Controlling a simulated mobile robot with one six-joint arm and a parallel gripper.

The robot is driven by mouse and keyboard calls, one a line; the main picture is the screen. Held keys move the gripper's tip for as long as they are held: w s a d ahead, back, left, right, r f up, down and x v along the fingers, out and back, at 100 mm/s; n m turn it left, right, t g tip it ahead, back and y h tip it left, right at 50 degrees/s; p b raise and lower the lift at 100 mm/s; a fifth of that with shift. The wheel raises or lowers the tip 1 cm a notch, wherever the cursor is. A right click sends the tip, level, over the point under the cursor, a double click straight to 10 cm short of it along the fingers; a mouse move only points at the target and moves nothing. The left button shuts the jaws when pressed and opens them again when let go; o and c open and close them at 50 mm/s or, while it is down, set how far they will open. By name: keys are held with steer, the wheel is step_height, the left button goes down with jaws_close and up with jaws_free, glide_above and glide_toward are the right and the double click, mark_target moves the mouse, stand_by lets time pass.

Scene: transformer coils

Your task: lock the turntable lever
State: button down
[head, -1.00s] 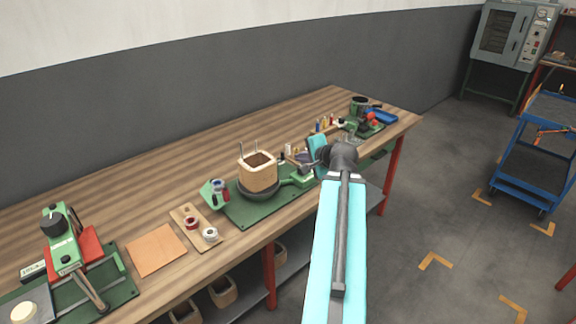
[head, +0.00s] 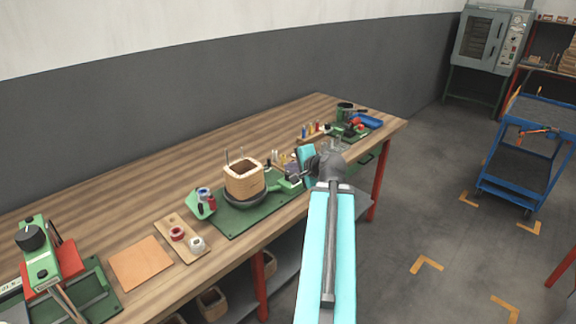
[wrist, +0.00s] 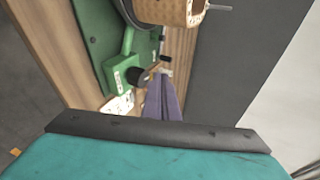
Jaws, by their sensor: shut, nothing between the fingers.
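The turntable (head: 247,203) is a dark round disc on a green base plate (head: 237,219), and it carries a tan block-like coil former (head: 244,182) with upright pins. A green block (head: 289,187) joins the turntable by a green neck; it also shows in the wrist view (wrist: 120,72). A short lever-like part with a black end (wrist: 135,75) sits on this block; which way it is set I cannot tell. My gripper (head: 291,174) is beside the green block. In the wrist view its shut, empty fingers (wrist: 163,98) lie close to the black end; contact is unclear.
On the bench (head: 150,217), a board with two spools (head: 182,238) and a tan sheet (head: 141,262) lie left of the turntable. A blue cart (head: 520,155) stands on the floor at right.

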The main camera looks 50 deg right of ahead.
steer(key=shift+w, duration=0.2)
steer(key=p+x, duration=0.2)
steer(key=p, duration=0.1)
steer(key=shift+p, duration=0.35)
steer(key=p, duration=0.2)
glide_toward(269, 162)
steer(key=f, duration=0.1)
steer(key=w+d+f, duration=0.1)
steer(key=shift+w+f, duration=0.2)
steer(key=shift+f, duration=0.15)
steer(key=shift+w+d+p, duration=0.2)
steer(key=shift+w+d, duration=0.05)
steer(key=shift+w, duration=0.55)
steer(key=shift+w+d+p, duration=0.15)
steer(key=shift+w+d, duration=0.15)
steer(key=shift+w, duration=0.5)
steer(key=shift+w+a+f, duration=0.1)
steer(key=shift+w+a, duration=0.05)
steer(key=shift+w, duration=0.05)
